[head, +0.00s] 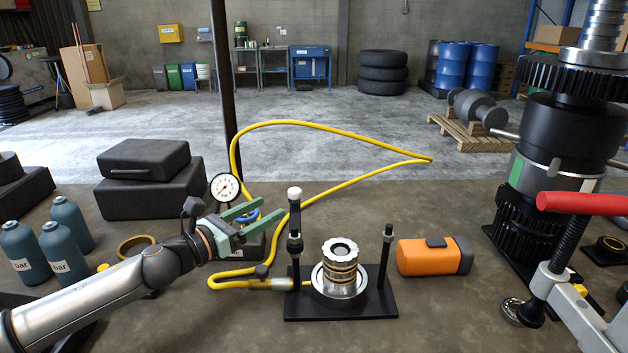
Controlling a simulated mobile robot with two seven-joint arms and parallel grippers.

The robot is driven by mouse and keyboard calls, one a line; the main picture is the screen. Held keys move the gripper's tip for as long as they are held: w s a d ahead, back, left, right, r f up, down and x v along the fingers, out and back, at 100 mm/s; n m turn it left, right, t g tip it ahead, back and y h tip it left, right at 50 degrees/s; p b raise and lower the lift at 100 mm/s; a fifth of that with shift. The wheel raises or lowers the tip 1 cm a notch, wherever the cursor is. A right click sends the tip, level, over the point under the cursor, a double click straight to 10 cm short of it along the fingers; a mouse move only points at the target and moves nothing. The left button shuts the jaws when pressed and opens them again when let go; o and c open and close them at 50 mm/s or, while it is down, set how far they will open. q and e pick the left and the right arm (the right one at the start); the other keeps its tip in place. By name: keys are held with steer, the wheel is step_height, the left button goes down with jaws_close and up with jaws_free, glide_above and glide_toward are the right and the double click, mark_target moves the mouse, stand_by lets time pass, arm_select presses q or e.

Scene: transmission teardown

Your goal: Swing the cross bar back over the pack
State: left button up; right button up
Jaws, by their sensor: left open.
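The pack (341,268) is a silver, ringed cylinder standing upright in a round seat on a black base plate (345,308). A black post stands on each side of it: the left post (296,272) has a white cap, the right post (385,258) a slim black top. No bar spans the posts above the pack. Dark blocks (294,243) sit high on the left post; they may be the cross bar seen nearly end-on, but I cannot tell. My left gripper (271,210) is open and empty, its green fingers left of the white cap, apparently apart from it. My right gripper is out of view.
A yellow hose (330,182) loops behind the fixture and along its left. A pressure gauge (225,187) stands behind my left gripper. An orange case (433,257) lies right of the fixture. A red-handled clamp (582,203) and tall gear stack (545,170) occupy the right.

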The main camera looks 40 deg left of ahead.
mark_target(290, 196)
arm_select(q)
steer(key=w+b, duration=0.1)
steer(key=w, duration=0.1)
steer(key=w+b, duration=0.1)
steer(key=w, duration=0.4)
steer(key=shift+w+d+r+b, duration=0.1)
steer(key=shift+w+d+b, duration=0.15)
steer(key=shift+b, duration=0.15)
steer(key=shift+w+d, duration=0.1)
steer(key=shift+w, duration=2.2)
steer(key=shift+w, duration=0.1)
jaws_close()
